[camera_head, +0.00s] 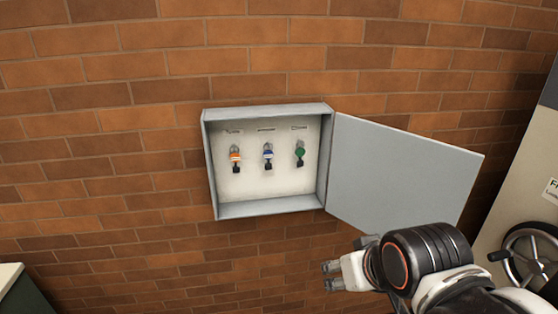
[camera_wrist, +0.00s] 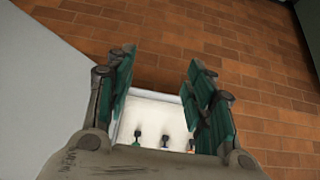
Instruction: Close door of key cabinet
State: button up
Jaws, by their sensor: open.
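The key cabinet (camera_head: 262,209) is a shallow grey box on the brick wall, with its front open. Its flat grey door (camera_head: 400,172) is hinged on the right side and stands swung wide out to the right. Three keys with orange, blue and green tags hang inside. My gripper (camera_head: 330,275) is below the cabinet's right corner and the door's lower edge, in front of them, its fingers pointing left. In the wrist view my gripper (camera_wrist: 162,85) is open with nothing between its fingers. The cabinet interior (camera_wrist: 165,112) shows beyond the fingers, and the door (camera_wrist: 40,80) fills the left side.
A pale cabinet or safe (camera_head: 515,190) with a dark handwheel (camera_head: 533,252) stands at the right. A dark green box with a light top (camera_head: 10,275) is at the lower left corner. The brick wall (camera_head: 100,150) left of the key cabinet is clear.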

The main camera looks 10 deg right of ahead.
aim_at(382, 179)
jog(key=k+l+z, duration=0.3)
jog(key=l+z, duration=0.15)
jog(key=k+l+z, duration=0.2)
jog(key=l, duration=0.2)
jog(key=i+j, duration=0.1)
